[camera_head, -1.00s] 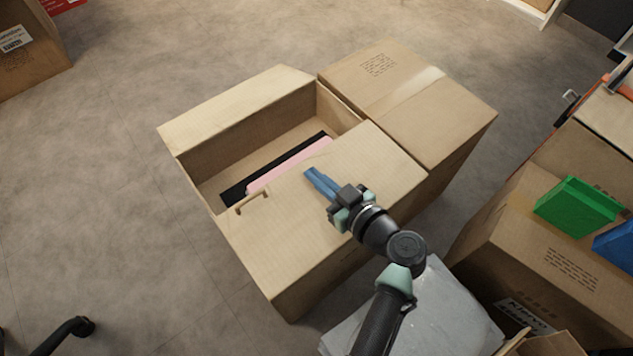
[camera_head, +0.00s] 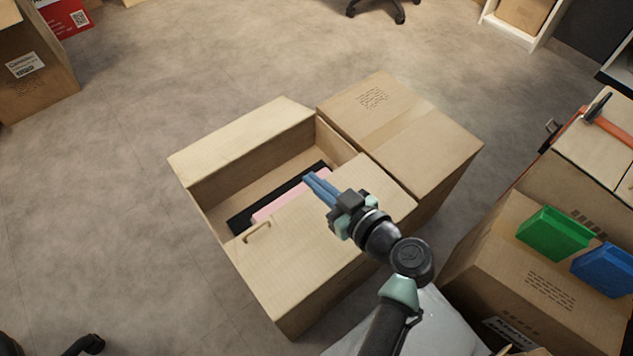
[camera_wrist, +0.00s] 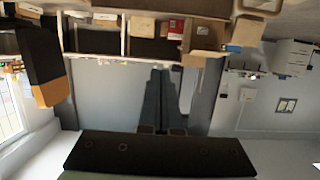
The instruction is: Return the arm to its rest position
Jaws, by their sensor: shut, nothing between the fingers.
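My gripper (camera_head: 318,187) has blue fingers that are shut with nothing between them. In the head view it shows in front of the open carton (camera_head: 235,157), over the near flap's upper edge. In the wrist view the dark shut fingers (camera_wrist: 163,100) point up the picture toward shelving and a pale wall area. My arm reaches in from the bottom right of the head view and is bent at the wrist. The gripper's height above the carton is hard to tell.
The open carton holds a pink item (camera_head: 290,197) and a black item (camera_head: 262,208). A closed carton (camera_head: 425,135) stands beside it. On the right are cartons with a green bin (camera_head: 553,235), a blue bin (camera_head: 606,268) and a hammer (camera_head: 600,118).

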